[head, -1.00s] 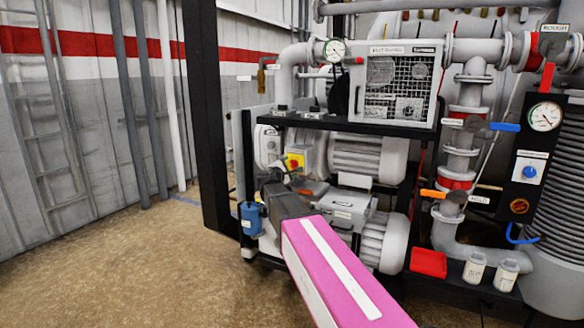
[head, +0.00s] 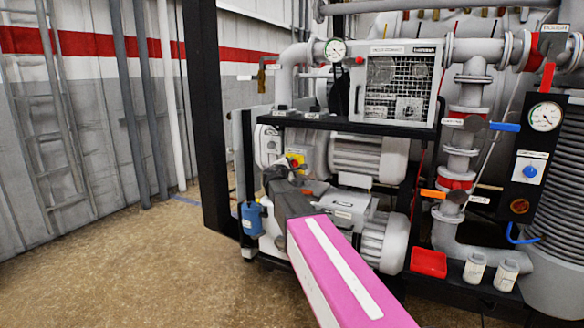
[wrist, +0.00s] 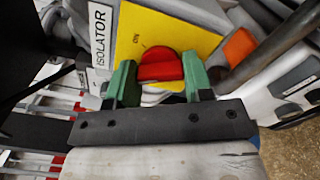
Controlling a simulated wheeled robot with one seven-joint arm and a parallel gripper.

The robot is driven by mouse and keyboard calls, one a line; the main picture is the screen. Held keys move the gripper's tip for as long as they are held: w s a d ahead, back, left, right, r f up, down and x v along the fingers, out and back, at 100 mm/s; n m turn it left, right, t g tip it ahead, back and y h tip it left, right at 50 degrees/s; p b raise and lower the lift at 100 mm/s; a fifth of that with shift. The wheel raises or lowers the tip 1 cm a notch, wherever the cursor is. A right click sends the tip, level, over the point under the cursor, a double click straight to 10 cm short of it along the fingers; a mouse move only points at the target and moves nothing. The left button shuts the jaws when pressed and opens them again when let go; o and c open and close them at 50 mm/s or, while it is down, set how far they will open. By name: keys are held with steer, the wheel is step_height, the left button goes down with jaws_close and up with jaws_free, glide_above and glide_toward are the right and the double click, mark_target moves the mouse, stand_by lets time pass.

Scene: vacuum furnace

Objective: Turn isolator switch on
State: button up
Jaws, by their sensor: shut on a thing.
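The isolator switch is a red knob (wrist: 160,67) on a yellow plate (wrist: 150,37), seen in the wrist view beside a white label reading ISOLATOR (wrist: 99,36). My gripper (wrist: 160,78) has its two green fingers on either side of the red knob, shut on it. In the head view the yellow plate (head: 297,159) shows small on the pump unit, and my dark gripper end (head: 281,178) is right against that area, hiding most of the knob. My pink arm link reaches up to it from the bottom.
A blue canister (head: 253,218) hangs left of my gripper. A red tray (head: 428,262) is at the right. Floor at left is open.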

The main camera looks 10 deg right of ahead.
steer(key=m, duration=1.2)
stand_by(0.4)
stand_by(0.5)
steer(key=o, duration=0.9)
steer(key=v, duration=1.1)
